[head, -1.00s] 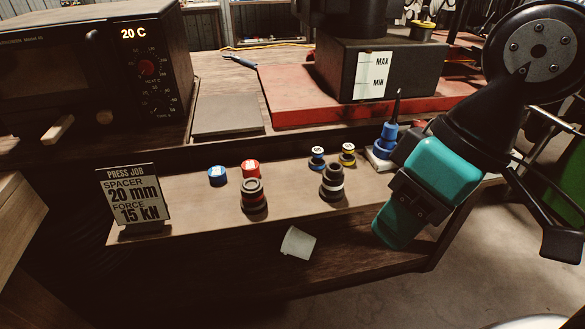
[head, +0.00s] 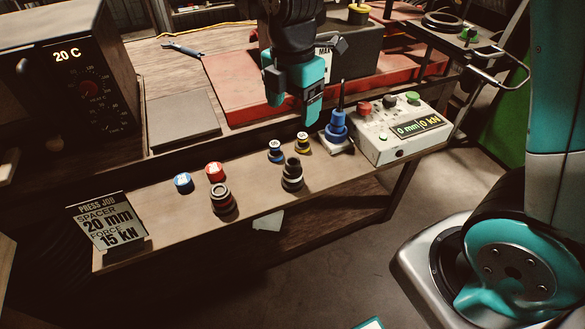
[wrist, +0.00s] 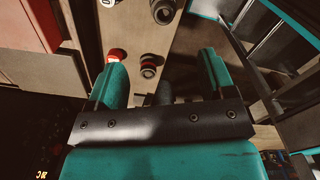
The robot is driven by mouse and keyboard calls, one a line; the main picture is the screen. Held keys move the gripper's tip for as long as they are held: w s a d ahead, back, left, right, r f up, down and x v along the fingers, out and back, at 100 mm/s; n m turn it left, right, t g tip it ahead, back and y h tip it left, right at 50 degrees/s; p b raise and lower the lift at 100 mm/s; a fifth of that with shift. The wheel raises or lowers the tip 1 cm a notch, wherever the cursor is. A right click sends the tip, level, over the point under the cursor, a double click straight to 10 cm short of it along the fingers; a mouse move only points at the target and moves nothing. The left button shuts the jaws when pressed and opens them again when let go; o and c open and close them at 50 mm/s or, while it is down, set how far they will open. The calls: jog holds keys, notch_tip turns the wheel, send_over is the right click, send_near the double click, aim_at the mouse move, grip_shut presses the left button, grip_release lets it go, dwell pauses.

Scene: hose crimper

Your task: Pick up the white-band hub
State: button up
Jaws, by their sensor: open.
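The white-band hub (head: 292,176) is a dark stepped cylinder with a pale band, standing upright on the front shelf. The dark hub at the top edge of the wrist view (wrist: 163,11) appears to be the same one, partly cut off. My gripper (head: 295,104) is open and empty, above and behind the hub, near the red plate. Its two teal fingers also show in the wrist view (wrist: 161,72), spread apart. A similar red-band hub (head: 222,201) stands to the left and shows in the wrist view (wrist: 150,66) between the fingers.
Blue (head: 183,183) and red (head: 215,172) caps stand left; blue (head: 275,151) and yellow (head: 303,143) spools stand close behind the hub. A blue spiked part (head: 338,127) and a control box (head: 410,132) are right. A job sign (head: 105,222) stands at the left end.

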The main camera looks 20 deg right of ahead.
aim_at(292, 170)
notch_tip(292, 170, down, 12)
jog(key=shift+s+r+p, duration=0.1)
jog(key=shift+r+p, duration=0.1)
jog(key=shift+p, duration=0.4)
jog(key=shift+s+a+f+p, duration=0.15)
jog(key=shift+f+p, duration=0.25)
jog(key=shift+f, duration=0.9)
jog(key=shift+s+d+f+p, duration=0.1)
jog(key=shift+f+p, duration=0.25)
jog(key=shift+f, duration=0.95)
jog(key=shift+a, duration=0.1)
jog(key=c, duration=1.3)
